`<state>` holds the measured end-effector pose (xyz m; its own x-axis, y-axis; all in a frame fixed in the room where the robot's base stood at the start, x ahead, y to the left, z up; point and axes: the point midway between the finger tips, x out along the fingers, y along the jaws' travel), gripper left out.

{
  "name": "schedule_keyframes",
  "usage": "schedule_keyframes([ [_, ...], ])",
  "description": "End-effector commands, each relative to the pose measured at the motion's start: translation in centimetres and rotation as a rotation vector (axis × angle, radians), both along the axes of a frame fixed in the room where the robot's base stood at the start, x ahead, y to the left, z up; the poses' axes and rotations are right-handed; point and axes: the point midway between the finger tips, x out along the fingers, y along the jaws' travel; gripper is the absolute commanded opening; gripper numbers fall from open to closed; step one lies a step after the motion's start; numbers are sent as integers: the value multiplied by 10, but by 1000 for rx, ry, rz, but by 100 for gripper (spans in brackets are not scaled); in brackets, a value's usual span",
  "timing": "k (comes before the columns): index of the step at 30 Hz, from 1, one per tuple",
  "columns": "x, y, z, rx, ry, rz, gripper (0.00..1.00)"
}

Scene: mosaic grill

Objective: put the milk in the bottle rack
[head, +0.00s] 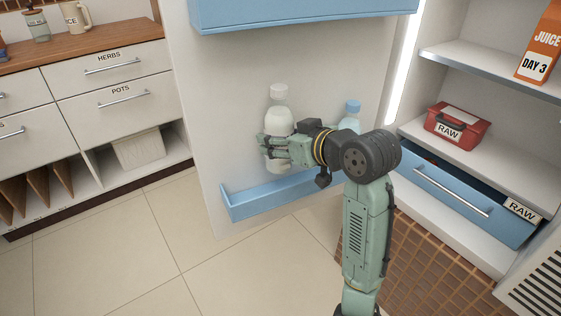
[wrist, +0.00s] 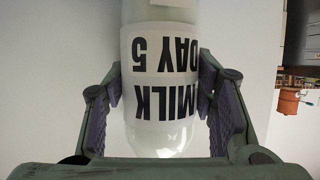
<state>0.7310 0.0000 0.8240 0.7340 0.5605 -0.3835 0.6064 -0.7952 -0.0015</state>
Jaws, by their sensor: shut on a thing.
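The milk (head: 279,118) is a white bottle with a white cap, held upright in front of the fridge door's inner face. In the wrist view its label reads "MILK DAY 5" (wrist: 160,75), upside down. My gripper (head: 272,147) is shut around the bottle's middle, with a finger on each side; the wrist view shows both finger pads against it (wrist: 158,110). The bottle rack appears to be the blue door shelf (head: 265,195) below the milk. The milk's base is above the shelf's front rim. Part of the shelf is hidden behind my arm.
A clear bottle with a blue cap (head: 352,108) stands behind my wrist, at the right of the door. A blue upper door bin (head: 300,12) is above. At right are a red RAW box (head: 458,125), an orange juice carton (head: 541,45) and an open blue drawer (head: 455,195).

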Motion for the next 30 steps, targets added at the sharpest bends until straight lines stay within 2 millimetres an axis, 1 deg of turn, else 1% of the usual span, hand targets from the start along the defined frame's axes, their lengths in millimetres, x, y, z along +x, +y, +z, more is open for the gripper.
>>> schedule_keyframes([
  [3, 1, 1, -15, 4, 1, -2, 2],
  [8, 1, 0, -24, 3, -1, -2, 2],
  [10, 1, 0, -32, 3, 0, -2, 2],
  [12, 1, 0, -44, 3, 4, -2, 0],
  [15, 0, 0, -62, 2, 9, -1, 0],
  [18, 1, 0, -73, 0, 12, 1, 0],
  [25, 1, 0, -76, -1, 12, 0, 0],
  [26, 1, 0, -78, -2, 15, 0, 52],
  [30, 1, 0, -76, -2, 11, 0, 61],
])
